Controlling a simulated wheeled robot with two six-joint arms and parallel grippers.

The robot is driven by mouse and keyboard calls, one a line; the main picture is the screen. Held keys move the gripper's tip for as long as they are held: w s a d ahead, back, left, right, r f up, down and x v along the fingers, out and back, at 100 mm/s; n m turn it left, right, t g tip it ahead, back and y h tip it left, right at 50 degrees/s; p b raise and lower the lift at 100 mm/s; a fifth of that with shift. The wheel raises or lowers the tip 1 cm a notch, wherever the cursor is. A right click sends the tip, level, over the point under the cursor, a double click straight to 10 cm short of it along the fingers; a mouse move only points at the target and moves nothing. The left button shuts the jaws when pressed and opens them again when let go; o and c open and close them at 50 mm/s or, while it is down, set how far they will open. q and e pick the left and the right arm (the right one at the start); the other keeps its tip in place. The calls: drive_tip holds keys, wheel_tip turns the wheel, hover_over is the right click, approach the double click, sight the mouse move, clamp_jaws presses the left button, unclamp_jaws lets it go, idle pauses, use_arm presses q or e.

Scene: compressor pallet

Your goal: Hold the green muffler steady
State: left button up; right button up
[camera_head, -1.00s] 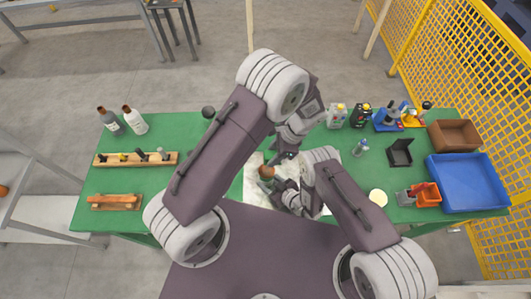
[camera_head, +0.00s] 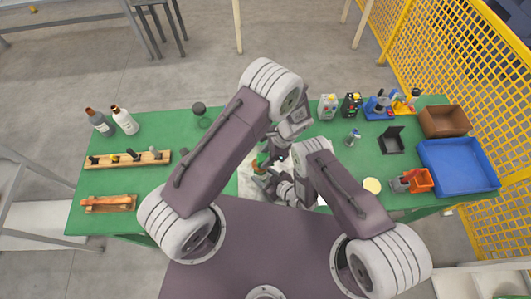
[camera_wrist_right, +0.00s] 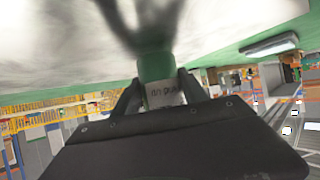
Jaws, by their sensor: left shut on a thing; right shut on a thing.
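The green muffler (camera_wrist_right: 154,66) is a short green cylinder with a pale lettered band, close up in the right wrist view. My right gripper (camera_wrist_right: 162,92) is shut on it, one finger on each side of the band. A blurred dark forked shape is just past its far end. In the head view a small green bit (camera_head: 262,158) shows between the two grippers, mostly hidden by them. My left gripper (camera_head: 272,158) is shut close beside my right gripper (camera_head: 268,178), over a white patch on the green table; what it grips is too small to make out.
On the left of the green table (camera_head: 150,180) are two bottles (camera_head: 112,121), a wooden rack (camera_head: 127,159) and a tray with an orange bar (camera_head: 108,203). On the right are a blue bin (camera_head: 458,166), a brown bin (camera_head: 443,121) and a black box (camera_head: 391,140). A yellow fence stands beyond.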

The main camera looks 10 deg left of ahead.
sight(258, 158)
use_arm(q)
drive_tip(key=shift+a+f, duration=0.1)
drive_tip(key=shift+f, duration=0.6)
drive_tip(key=shift+s+a, duration=0.15)
drive_tip(key=shift+a, duration=0.2)
drive_tip(key=shift+c, duration=0.7)
drive_tip(key=shift+s+a, duration=0.25)
drive_tip(key=shift+a, duration=0.3)
drive_tip(key=shift+s+a, duration=0.2)
drive_tip(key=shift+a, duration=0.3)
drive_tip(key=shift+w+d, duration=0.3)
drive_tip(key=shift+d, duration=0.4)
drive_tip(key=shift+w+d, duration=0.3)
drive_tip(key=shift+d, duration=0.4)
drive_tip(key=shift+d+r, duration=0.15)
drive_tip(key=shift+r, duration=3.95)
drive_tip(key=shift+f, duration=0.2)
